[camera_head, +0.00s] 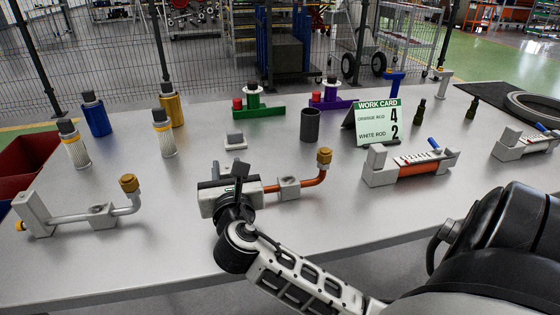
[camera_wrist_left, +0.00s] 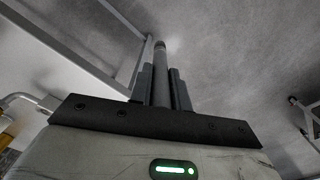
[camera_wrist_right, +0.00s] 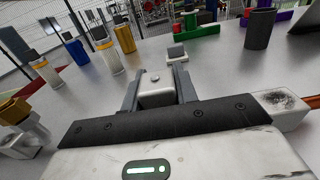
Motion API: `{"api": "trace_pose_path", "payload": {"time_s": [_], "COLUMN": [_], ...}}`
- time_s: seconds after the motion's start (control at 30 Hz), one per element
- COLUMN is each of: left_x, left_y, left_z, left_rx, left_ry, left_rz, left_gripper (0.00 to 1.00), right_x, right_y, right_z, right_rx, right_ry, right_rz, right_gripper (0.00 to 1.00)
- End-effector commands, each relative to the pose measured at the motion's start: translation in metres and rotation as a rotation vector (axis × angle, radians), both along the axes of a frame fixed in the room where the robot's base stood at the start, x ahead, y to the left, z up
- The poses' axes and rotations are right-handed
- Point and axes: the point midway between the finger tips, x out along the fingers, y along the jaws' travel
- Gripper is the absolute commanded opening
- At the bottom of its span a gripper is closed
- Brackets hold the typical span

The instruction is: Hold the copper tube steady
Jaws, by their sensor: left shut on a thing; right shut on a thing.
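The copper tube (camera_head: 308,182) runs rightward from the gripper on the table, passes a grey support block (camera_head: 289,188) and bends up to a brass nut (camera_head: 325,155). A short piece of it shows at the right wrist view's right edge (camera_wrist_right: 247,98). My right gripper (camera_head: 238,180) is over the tube's left end and hides it. In the right wrist view its fingers are shut on a light grey block (camera_wrist_right: 156,92). My left gripper (camera_wrist_left: 161,85) is out of the head view; its fingers are shut on a dark grey rod (camera_wrist_left: 160,62).
A similar fixture with a grey tube (camera_head: 75,217) stands at left. Filter cylinders (camera_head: 96,113), a dark cup (camera_head: 310,124) and a work card (camera_head: 379,122) stand behind. Fixtures with an orange rod (camera_head: 412,170) are at right. The table front is clear.

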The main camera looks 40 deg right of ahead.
Motion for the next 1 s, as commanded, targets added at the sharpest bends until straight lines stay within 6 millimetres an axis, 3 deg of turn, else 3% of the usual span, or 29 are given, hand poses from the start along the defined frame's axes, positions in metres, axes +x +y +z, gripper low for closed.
{"api": "trace_pose_path", "payload": {"time_s": [0.13,0.17,0.23,0.63,1.0], "left_x": [0.0,0.0,0.0,0.0,0.0], "left_y": [0.0,0.0,0.0,0.0,0.0], "left_z": [0.0,0.0,0.0,0.0,0.0], "left_rx": [0.0,0.0,0.0,0.0,0.0], "left_ry": [0.0,0.0,0.0,0.0,0.0], "left_rz": [0.0,0.0,0.0,0.0,0.0], "left_gripper": [0.0,0.0,0.0,0.0,0.0], "right_x": [0.0,0.0,0.0,-0.008,-0.071], "right_y": [0.0,0.0,0.0,0.005,0.044], "right_z": [0.0,0.0,0.0,-0.001,-0.001], "right_rx": [-0.001,-0.001,-0.001,0.001,0.002], "right_ry": [0.001,0.001,0.001,0.003,0.003], "right_rz": [-0.001,-0.001,-0.001,0.001,0.001], "right_gripper": [0.11,0.37,0.54,0.54,0.54]}}
